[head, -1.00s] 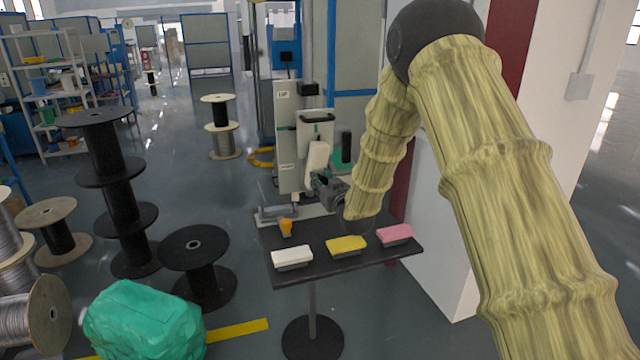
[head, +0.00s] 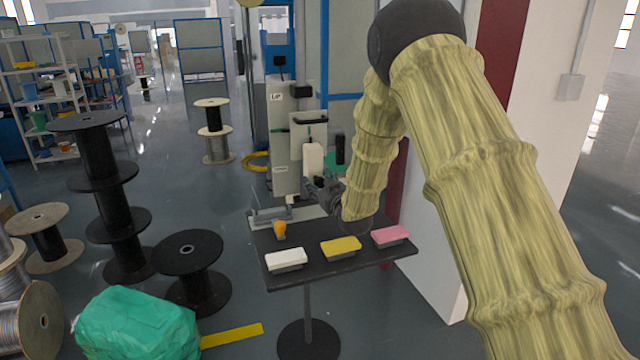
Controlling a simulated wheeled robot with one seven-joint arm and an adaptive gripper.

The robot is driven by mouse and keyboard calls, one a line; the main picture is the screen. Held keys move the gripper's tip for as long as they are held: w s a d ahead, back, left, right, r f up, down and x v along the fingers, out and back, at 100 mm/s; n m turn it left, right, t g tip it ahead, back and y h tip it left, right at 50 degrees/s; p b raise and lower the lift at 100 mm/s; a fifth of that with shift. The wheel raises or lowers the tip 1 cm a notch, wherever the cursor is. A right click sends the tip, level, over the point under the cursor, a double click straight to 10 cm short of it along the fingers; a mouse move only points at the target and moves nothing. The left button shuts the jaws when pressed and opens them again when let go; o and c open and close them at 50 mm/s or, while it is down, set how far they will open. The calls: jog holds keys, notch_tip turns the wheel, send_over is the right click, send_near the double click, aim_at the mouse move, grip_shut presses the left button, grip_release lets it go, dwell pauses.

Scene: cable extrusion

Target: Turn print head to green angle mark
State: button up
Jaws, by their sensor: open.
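The printer (head: 284,150) is a grey upright machine behind the dark table. Its print head (head: 313,160) looks like the pale block on the front, below a grey housing. My gripper (head: 318,186) is a small dark shape just below and in front of this block, at the end of my arm. The jaws look open, but they are too small and dark to see in detail. I cannot tell whether they touch the print head. The green angle mark cannot be picked out; a green round shape (head: 335,160) shows behind, partly hidden by my arm.
The dark table (head: 330,275) holds a white-topped block (head: 286,259), a yellow-topped block (head: 341,247), a pink-topped block (head: 390,236) and an orange-handled item (head: 280,229). Black cable spools (head: 188,252) and a green wrapped bundle (head: 138,325) stand at the left. A white wall (head: 440,230) is close at the right.

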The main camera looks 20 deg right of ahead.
jog(key=s+d, duration=0.1)
jog(key=s, duration=1.1)
jog(key=shift+d, duration=0.15)
jog(key=shift+r, duration=0.1)
